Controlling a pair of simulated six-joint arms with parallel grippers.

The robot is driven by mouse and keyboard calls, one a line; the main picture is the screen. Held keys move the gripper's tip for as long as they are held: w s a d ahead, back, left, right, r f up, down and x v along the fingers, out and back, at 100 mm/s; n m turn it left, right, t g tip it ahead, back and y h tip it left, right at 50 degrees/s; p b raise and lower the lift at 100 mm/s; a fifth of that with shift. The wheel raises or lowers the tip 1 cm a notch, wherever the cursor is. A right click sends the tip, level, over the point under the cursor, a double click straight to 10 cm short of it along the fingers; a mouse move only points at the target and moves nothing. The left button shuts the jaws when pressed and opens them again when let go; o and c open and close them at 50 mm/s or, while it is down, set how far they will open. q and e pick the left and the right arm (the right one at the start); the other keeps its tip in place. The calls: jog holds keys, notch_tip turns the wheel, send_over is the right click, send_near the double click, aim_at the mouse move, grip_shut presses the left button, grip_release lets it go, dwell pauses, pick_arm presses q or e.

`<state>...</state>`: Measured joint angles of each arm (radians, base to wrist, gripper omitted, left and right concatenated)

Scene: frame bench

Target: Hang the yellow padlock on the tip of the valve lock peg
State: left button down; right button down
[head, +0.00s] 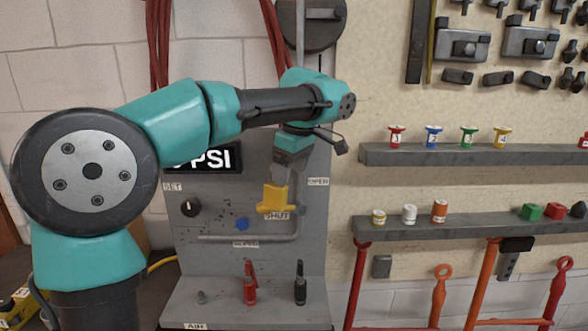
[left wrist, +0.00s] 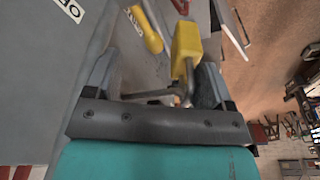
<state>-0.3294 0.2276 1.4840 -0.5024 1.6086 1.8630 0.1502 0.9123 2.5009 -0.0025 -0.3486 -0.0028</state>
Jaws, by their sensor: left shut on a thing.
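The yellow padlock (head: 275,196) hangs below my left gripper (head: 290,158) in front of the grey panel. In the left wrist view the padlock body (left wrist: 186,42) extends beyond the fingers of my left gripper (left wrist: 155,88), with a metal part running back between them. My left gripper is shut on the padlock. A yellow bar (left wrist: 146,28) lies beside the padlock in the left wrist view, a small gap away. I cannot clearly make out the lock peg, or whether the padlock touches it. My right gripper is not in view.
The grey panel has a black knob (head: 190,208), a blue knob (head: 242,224) and a pipe (head: 225,238). A red-tipped part (head: 250,287) and a black part (head: 300,286) stand on its ledge. Shelves (head: 460,155) with small coloured items are at right.

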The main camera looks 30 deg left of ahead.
pick_arm(q)
jog(key=shift+w+a+f, duration=0.15)
jog(key=shift+w+a, duration=0.1)
jog(key=shift+a, duration=0.3)
jog(key=shift+w+a+f, duration=0.15)
jog(key=shift+w+a, duration=0.1)
jog(key=shift+a, duration=0.3)
jog(key=shift+c, duration=2.1)
grip_release()
jog(key=shift+o, duration=0.8)
jog(key=shift+w+a+f, duration=0.2)
jog(key=shift+a+f, duration=0.05)
jog(key=shift+a, duration=0.2)
jog(key=shift+o, duration=1.3)
jog(key=shift+s+a+r, duration=0.1)
jog(key=shift+s, duration=0.05)
jog(key=d+r, duration=0.3)
jog(key=r, duration=0.8)
jog(key=shift+s+d+r, duration=0.15)
jog(key=shift+s+r, duration=0.05)
jog(key=shift+r, duration=0.2)
jog(key=shift+w, duration=0.1)
